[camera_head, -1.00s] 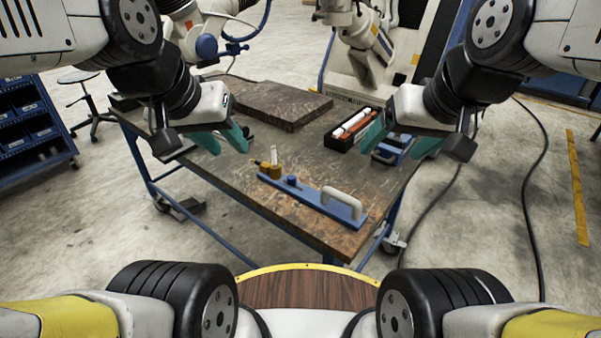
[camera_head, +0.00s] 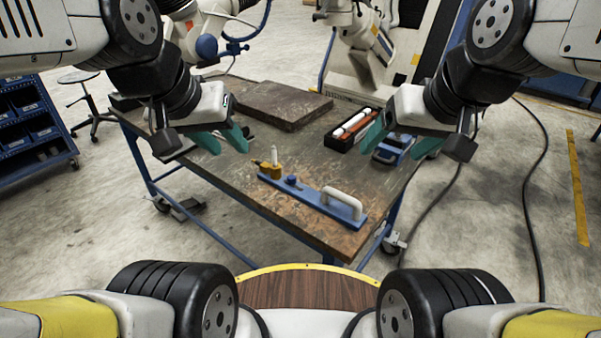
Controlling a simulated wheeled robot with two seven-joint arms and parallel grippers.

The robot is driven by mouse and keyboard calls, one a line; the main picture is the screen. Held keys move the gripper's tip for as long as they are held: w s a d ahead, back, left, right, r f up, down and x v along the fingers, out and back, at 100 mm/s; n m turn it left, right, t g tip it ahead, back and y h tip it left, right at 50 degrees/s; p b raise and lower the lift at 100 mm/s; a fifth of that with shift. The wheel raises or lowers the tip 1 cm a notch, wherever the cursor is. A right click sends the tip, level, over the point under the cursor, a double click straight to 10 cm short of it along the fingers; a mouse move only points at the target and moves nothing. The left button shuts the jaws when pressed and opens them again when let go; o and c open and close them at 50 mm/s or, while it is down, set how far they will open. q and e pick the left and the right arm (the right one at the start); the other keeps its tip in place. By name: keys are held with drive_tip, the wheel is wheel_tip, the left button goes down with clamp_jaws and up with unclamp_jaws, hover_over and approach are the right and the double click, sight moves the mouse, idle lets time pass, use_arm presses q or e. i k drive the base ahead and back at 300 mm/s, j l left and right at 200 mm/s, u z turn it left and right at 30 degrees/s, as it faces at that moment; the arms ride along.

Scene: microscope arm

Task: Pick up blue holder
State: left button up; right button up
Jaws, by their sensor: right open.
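A long blue bar-shaped holder (camera_head: 309,197) lies flat on the workbench near its front edge. It carries a white handle (camera_head: 342,203) at its right end, a blue knob and a yellow fitting (camera_head: 272,171) with a pale upright tip at its left end. My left gripper (camera_head: 230,151) is open and empty above the bench, up and left of the holder. My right gripper (camera_head: 390,154) is open, up and right of the holder. A smaller blue object (camera_head: 391,150) shows between its fingers; I cannot tell if they touch it.
The workbench (camera_head: 225,175) has a dark slab (camera_head: 278,104) at the back and a black tray (camera_head: 345,137) with red and white tools. Bare surface surrounds the blue bar. A blue shelf (camera_head: 30,125) and a stool (camera_head: 85,100) stand left.

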sight(354, 219)
drive_tip(key=i+j+z, duration=0.15)
drive_tip(key=j+z, duration=0.65)
drive_tip(key=j, duration=0.2)
drive_tip(key=j+z, duration=0.4)
drive_tip(key=j, duration=0.15)
